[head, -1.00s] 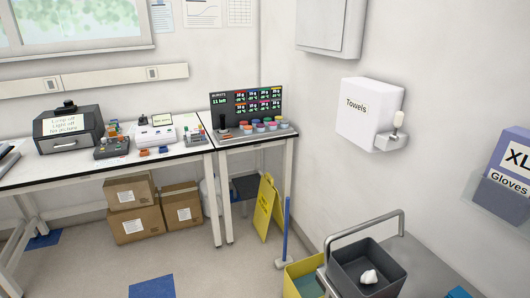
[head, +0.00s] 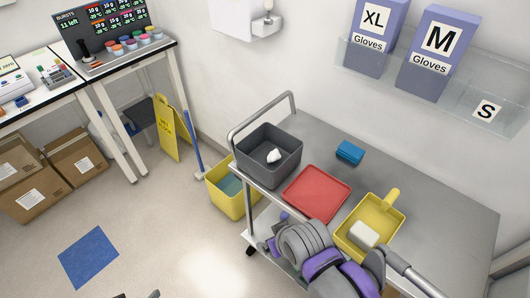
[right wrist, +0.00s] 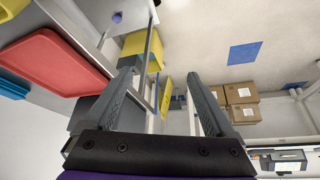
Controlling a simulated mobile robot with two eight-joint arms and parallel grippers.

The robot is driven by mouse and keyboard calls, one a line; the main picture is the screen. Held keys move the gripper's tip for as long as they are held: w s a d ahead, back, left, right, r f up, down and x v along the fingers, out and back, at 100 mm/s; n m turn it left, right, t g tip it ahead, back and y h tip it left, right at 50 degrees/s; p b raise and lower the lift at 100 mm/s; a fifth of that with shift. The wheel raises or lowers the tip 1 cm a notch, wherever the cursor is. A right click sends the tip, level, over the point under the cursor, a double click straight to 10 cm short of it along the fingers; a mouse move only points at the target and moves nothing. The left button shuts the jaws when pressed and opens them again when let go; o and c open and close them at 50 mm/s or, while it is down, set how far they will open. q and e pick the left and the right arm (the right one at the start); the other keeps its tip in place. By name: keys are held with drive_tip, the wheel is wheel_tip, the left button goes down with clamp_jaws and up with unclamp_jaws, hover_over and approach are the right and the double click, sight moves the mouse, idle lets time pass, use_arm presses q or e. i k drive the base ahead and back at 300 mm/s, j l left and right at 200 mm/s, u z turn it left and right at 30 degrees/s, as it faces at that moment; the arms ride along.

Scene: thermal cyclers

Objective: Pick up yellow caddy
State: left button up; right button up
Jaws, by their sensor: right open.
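The yellow caddy (head: 347,249) has a raised handle and sits on the grey cart top, with a white block (head: 364,235) inside. My right arm crosses in front of the cart, close beside the caddy's near side in the head view. In the right wrist view my right gripper (right wrist: 160,75) is open, with nothing between its fingers. A yellow edge (right wrist: 12,9) at that view's upper left looks like part of the caddy. Two small dark tips at the head view's bottom edge may be my left gripper; its state is unclear.
A red tray (head: 317,194) lies left of the caddy. A dark grey bin (head: 268,170) with a white lump and a blue block (head: 350,152) are also on the cart. A yellow bin (head: 228,192) stands beside the cart. Glove boxes (head: 430,50) hang behind on the wall.

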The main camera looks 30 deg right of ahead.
sight(379, 214)
drive_tip(key=l+z, duration=0.15)
drive_tip(key=z, duration=1.5)
drive_tip(key=l, duration=0.25)
drive_tip(key=i+l+z, duration=0.1)
drive_tip(key=l, duration=0.2)
